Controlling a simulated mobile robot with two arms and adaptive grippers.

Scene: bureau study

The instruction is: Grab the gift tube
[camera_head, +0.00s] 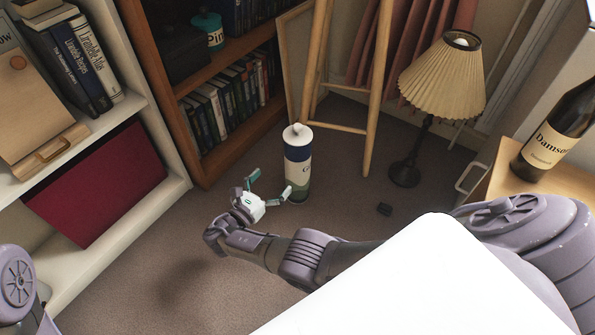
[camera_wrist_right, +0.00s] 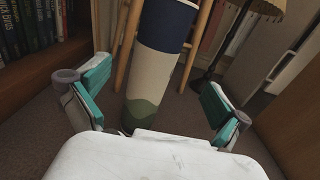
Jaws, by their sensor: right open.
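The gift tube (camera_head: 298,168) stands upright on the carpet in front of the bookcase and the wooden easel. It has a white cap, a dark blue upper band, a cream middle and a green base. My right gripper (camera_head: 268,191) is open, low and just left of the tube in the head view. In the right wrist view the tube (camera_wrist_right: 156,65) rises ahead between the two teal fingers (camera_wrist_right: 151,92), with gaps on both sides; its top is cut off. My left gripper is not in view; only a part of my left arm shows at the lower left.
A brown bookcase (camera_head: 180,95) and a white shelf (camera_head: 165,200) with books and a red panel stand at the left. Easel legs (camera_head: 375,95) and a lamp (camera_head: 405,172) stand behind and right of the tube. A wooden cabinet with a bottle (camera_head: 552,138) is at the right.

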